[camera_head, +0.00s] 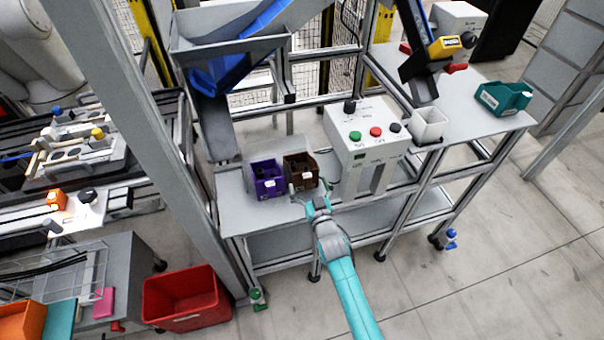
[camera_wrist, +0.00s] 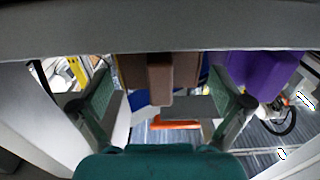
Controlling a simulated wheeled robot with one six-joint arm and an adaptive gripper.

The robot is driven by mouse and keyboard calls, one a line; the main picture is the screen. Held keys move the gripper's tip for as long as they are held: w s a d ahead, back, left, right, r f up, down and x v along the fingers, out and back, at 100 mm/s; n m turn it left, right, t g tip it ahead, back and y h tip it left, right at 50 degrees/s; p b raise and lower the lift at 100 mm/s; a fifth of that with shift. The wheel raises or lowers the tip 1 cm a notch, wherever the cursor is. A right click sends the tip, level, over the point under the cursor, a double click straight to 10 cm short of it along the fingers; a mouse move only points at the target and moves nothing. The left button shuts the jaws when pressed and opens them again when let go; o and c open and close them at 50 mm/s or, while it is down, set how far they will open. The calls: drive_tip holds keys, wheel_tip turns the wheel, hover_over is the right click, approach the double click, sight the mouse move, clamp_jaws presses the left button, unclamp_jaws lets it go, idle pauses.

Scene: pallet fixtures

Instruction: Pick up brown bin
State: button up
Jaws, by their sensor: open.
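The brown bin (camera_head: 301,171) stands on the grey shelf of the workstation, right beside a purple bin (camera_head: 267,180). My gripper (camera_head: 309,190) is open at the front of the brown bin, with its fingers spread to either side. In the wrist view, the brown bin (camera_wrist: 160,76) shows at the top middle, with a narrow block-like part pointing down between the open fingers of my gripper (camera_wrist: 160,98). I cannot tell whether a finger touches it. The purple bin (camera_wrist: 255,72) is at the upper right there.
A white control box (camera_head: 365,145) with coloured buttons stands close to the right of the brown bin. A sheet-metal chute (camera_head: 230,45) and frame posts rise behind and left. A teal bin (camera_head: 503,98) is on the right table; a red crate (camera_head: 185,300) is on the floor.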

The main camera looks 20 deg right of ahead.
drive_tip(key=shift+w, duration=1.1)
drive_tip(key=c, duration=0.8)
drive_tip(key=shift+r, duration=0.15)
